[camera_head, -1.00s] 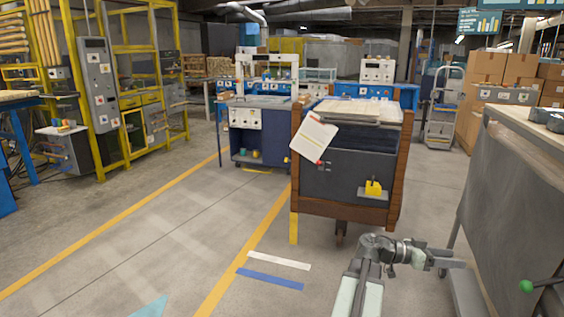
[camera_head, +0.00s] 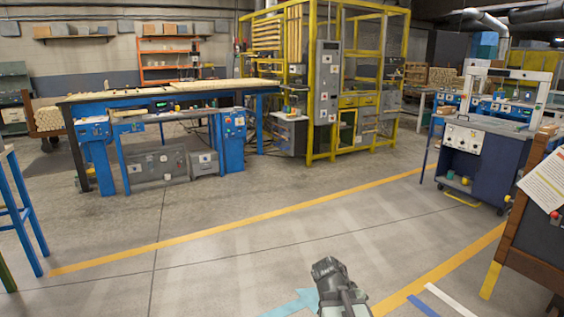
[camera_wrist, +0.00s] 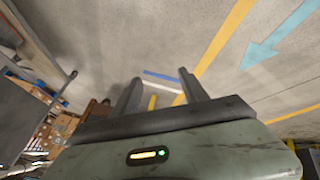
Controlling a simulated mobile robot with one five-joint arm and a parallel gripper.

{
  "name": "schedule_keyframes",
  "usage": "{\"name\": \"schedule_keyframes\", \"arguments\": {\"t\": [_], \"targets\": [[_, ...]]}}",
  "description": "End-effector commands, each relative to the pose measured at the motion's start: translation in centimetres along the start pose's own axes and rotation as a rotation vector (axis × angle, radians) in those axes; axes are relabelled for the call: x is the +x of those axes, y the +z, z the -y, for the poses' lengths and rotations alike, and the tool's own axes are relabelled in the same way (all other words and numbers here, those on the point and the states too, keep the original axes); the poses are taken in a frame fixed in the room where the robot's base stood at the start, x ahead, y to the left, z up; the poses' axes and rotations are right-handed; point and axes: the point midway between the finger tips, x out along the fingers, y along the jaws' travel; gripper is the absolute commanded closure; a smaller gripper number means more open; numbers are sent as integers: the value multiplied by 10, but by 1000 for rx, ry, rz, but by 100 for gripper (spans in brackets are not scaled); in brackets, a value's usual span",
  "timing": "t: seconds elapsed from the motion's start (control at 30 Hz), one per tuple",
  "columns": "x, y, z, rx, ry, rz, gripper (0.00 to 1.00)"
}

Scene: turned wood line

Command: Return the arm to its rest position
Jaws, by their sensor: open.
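My gripper (camera_wrist: 160,88) is in the wrist view, with its two dark fingers apart and nothing between them. Behind the fingers is bare concrete floor with painted lines. In the head view, part of my arm (camera_head: 338,290) shows at the bottom middle, above the floor. The fingers cannot be made out in that view.
A blue workbench (camera_head: 232,140) stands at left and a yellow frame (camera_head: 310,150) at centre back. A dark blue cabinet (camera_head: 490,165) and a wooden-sided cart (camera_head: 520,230) are at right. The floor (camera_head: 220,260) around my arm is clear.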

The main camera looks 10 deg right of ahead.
Motion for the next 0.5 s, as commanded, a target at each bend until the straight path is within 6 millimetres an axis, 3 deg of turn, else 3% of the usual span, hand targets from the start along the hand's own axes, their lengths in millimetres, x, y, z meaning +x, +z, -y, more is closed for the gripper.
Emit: {"name": "schedule_keyframes", "arguments": {"t": [0.03, 0.1, 0.3, 0.4, 0.5], "targets": [[-10, 20, 22, -74, -50, 37, 48], [-21, 48, 48, -181, -125, 97, 48], [-49, 117, 89, -538, -400, 289, 48], [-56, 129, 94, -728, -475, 300, 48], [-90, 111, 81, -740, -475, 293, 48]]}}
